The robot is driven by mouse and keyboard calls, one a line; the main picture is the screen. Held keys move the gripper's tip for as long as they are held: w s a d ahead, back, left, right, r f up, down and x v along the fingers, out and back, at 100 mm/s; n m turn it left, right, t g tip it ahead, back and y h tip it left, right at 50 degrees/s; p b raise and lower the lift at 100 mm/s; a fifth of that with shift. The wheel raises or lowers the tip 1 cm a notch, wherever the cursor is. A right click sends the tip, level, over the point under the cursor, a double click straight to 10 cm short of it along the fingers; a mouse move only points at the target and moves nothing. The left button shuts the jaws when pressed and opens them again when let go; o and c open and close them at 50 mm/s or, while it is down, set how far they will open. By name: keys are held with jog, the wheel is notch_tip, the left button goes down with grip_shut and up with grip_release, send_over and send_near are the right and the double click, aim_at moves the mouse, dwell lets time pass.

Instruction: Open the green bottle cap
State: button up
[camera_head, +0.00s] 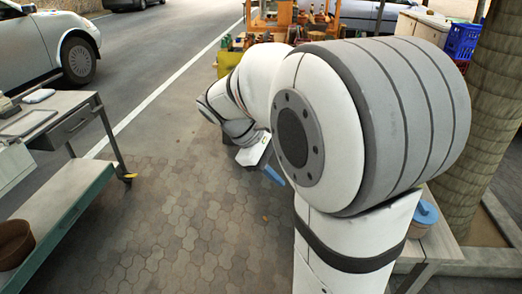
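My arm fills the middle and right of the view and reaches away toward the back. The hand end of my arm, with my gripper (262,164), shows small and low beyond the large joint. A blue piece sticks out there, and I cannot tell whether it is a finger. Whether my gripper is open, shut or holding something cannot be made out. No green bottle cap can be made out. Small dark bottle-like items (226,42) stand among goods at the back, too small to identify. My arm hides much of the middle and right.
A table with a blue-lidded round container (425,213) stands at right, partly behind my arm. A metal cart (75,180) with a brown pot (15,243) is at left. Blue crates (463,40) and a tree trunk (480,130) are at right. The paving (170,220) between is clear.

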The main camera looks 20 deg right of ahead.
jog(key=w+d+f+n+g+h+b, duration=0.55)
jog(key=w+d+f+h+b, duration=0.35)
jog(key=w+f+b, duration=0.5)
jog(key=s+d+g+b, duration=0.1)
jog(key=s+d, duration=0.2)
jog(key=d, duration=0.4)
jog(key=shift+d+m+y, duration=0.15)
jog(key=shift+m+y, duration=0.15)
jog(key=shift+m, duration=0.05)
jog(key=shift+f, duration=0.1)
jog(key=shift+c, duration=0.5)
